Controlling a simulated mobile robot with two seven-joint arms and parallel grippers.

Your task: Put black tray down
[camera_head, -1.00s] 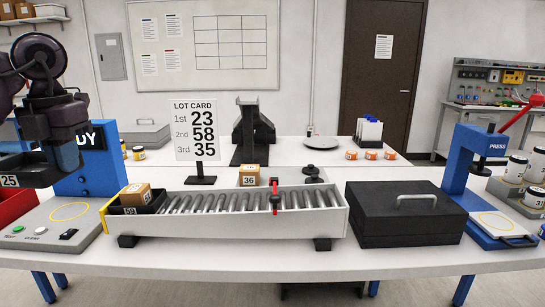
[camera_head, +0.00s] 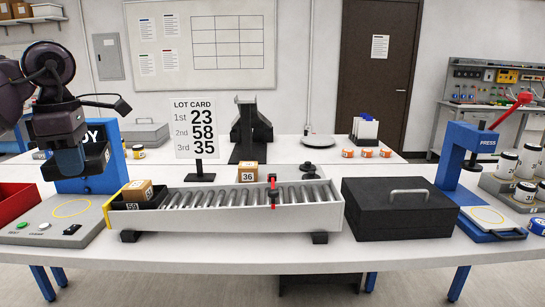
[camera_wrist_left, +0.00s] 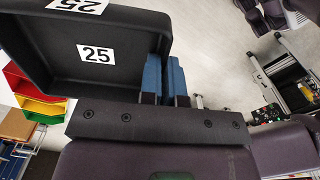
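The black tray (camera_wrist_left: 110,50), with white labels reading 25, fills the upper left of the left wrist view. The blue fingers of my left gripper (camera_wrist_left: 165,85) are close together on either side of its edge and appear to pinch it. In the head view my left gripper (camera_head: 75,162) hangs above the scanner-like station at left. Another black tray (camera_head: 125,204), marked 59, sits at the left end of the roller conveyor (camera_head: 240,219) with a cardboard box inside. My right gripper is not in view.
A red bin (camera_head: 15,200) is at far left. A closed black case (camera_head: 390,225) lies right of the conveyor, then the blue press (camera_head: 460,165) and white jars. A lot card (camera_head: 196,130) and box 36 (camera_head: 248,172) stand behind the conveyor.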

